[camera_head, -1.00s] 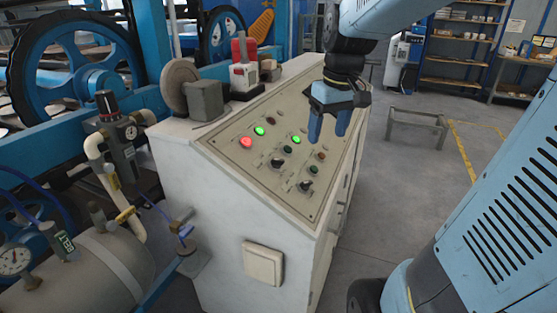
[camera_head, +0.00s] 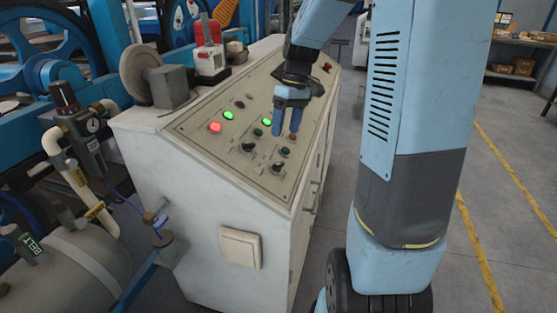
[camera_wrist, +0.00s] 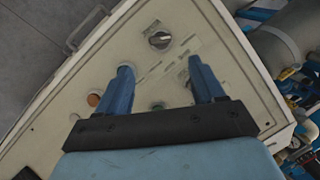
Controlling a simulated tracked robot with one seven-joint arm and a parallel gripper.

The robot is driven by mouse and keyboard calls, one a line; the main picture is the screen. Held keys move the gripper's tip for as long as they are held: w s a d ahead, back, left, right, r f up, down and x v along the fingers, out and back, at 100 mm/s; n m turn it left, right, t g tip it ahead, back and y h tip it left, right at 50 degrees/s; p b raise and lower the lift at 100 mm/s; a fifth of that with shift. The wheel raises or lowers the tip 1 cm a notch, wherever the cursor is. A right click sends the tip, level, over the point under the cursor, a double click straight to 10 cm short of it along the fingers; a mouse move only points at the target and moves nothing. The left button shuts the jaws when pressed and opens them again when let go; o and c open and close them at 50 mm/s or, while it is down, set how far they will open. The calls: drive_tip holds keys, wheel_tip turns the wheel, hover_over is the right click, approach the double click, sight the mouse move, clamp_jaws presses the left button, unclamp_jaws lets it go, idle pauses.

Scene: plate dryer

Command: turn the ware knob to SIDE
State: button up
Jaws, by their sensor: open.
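The sloped control panel (camera_head: 190,130) carries two dark knobs: one (camera_head: 248,147) farther left and one (camera_head: 277,168) nearer the front edge. I cannot read the labels, so I cannot tell which is the ware knob. My gripper (camera_head: 287,131) is open and empty, its blue fingers pointing down over the panel's right part. In the wrist view, one knob (camera_wrist: 160,40) shows uncovered beyond the gap between the fingertips (camera_wrist: 160,65), apart from both.
Lit red (camera_head: 214,127) and green (camera_head: 228,115) buttons sit on the panel. A brown-orange button (camera_wrist: 93,100) lies beside the left finger. A red-and-white device (camera_head: 209,55) and a grey block with a disc (camera_head: 170,85) stand on the cabinet's back ledge.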

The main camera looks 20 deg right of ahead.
sight(279, 166)
drive_tip(key=x, duration=1)
drive_tip(key=shift+a+f, duration=0.1)
drive_tip(key=shift+f, duration=0.2)
drive_tip(key=shift+c, duration=0.2)
